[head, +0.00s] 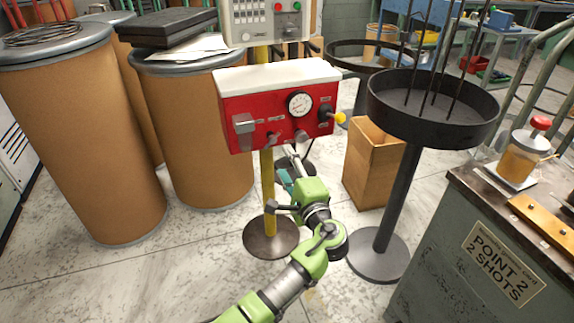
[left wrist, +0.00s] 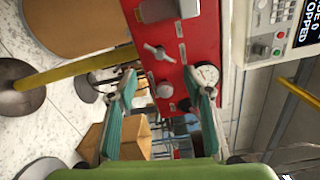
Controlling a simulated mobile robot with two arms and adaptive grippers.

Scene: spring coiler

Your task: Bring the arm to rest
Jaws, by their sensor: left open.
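My left arm is green and comes up from the bottom of the head view. Its left gripper (head: 284,178) is just below the red control box (head: 262,106), partly hidden by my wrist. In the left wrist view my left gripper (left wrist: 160,84) is open, its two teal fingers apart, with nothing held between them. The red box (left wrist: 172,38) with its valve handle, knob and gauge lies beyond the fingers, seen turned sideways. I cannot tell whether a finger touches the box. My right gripper is not in view.
The red box stands on a yellow post (head: 268,190) with a round base. Brown drums (head: 85,140) stand at left. A black dish stand (head: 432,108) and a cardboard box (head: 372,165) are at right. A grey bench (head: 465,262) fills the lower right. Floor is clear at lower left.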

